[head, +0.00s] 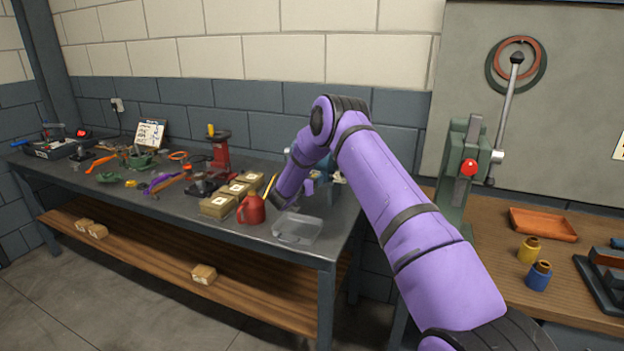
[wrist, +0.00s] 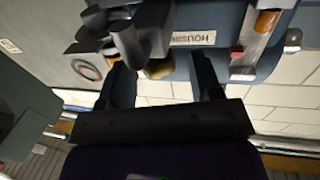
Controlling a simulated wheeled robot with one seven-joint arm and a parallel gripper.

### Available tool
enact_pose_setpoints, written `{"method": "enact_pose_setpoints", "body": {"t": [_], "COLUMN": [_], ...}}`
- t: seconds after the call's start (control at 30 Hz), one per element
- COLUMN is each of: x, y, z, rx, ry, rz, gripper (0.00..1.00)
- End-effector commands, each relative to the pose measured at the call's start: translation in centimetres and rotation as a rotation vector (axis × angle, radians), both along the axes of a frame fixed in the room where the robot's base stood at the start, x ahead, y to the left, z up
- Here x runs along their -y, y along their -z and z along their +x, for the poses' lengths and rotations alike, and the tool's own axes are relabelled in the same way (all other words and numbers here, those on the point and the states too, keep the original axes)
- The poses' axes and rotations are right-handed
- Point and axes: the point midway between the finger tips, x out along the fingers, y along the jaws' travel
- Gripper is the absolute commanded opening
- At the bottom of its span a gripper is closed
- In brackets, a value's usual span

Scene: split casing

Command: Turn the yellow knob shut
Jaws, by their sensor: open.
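My gripper (wrist: 160,64) shows in the wrist view with its two dark fingers apart, so it is open. A rounded brass-yellow part (wrist: 160,70), which looks like the yellow knob, shows between the fingers, partly hidden by a dark grey part above it. I cannot tell whether the fingers touch it. Behind it is a blue-grey casing (wrist: 225,62) with a label that reads in part "HOUSI". In the head view, the casing (head: 333,172) is mostly hidden behind my purple arm at the right end of the dark bench, and the knob cannot be made out.
The bench (head: 200,236) holds a red can (head: 252,210), a clear lidded box (head: 296,228), cardboard boxes (head: 217,206) and a red press (head: 220,152). A green lever press (head: 458,170) stands right of my arm. In the wrist view, a metal bar (wrist: 258,45) lies right of the fingers.

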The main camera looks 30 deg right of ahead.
Motion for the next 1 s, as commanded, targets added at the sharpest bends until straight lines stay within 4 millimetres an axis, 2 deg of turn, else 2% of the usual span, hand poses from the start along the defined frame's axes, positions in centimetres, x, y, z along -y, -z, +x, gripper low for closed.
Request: {"method": "enact_pose_setpoints", "body": {"t": [0.13, 0.3, 0.37, 0.67, 1.0], "x": [-0.01, -0.01, -0.01, -0.02, -0.19], "y": [0.00, -0.01, -0.01, -0.05, 0.00], "z": [0.00, -0.02, -0.02, 0.09, 0.52], "rx": [0.000, 0.000, 0.000, 0.002, 0.004], "ry": [0.000, 0.000, 0.000, 0.030, 0.236], "rz": [0.000, 0.000, 0.000, -0.001, -0.002], "gripper": [0.59, 0.20, 0.09, 0.09, 0.10]}}
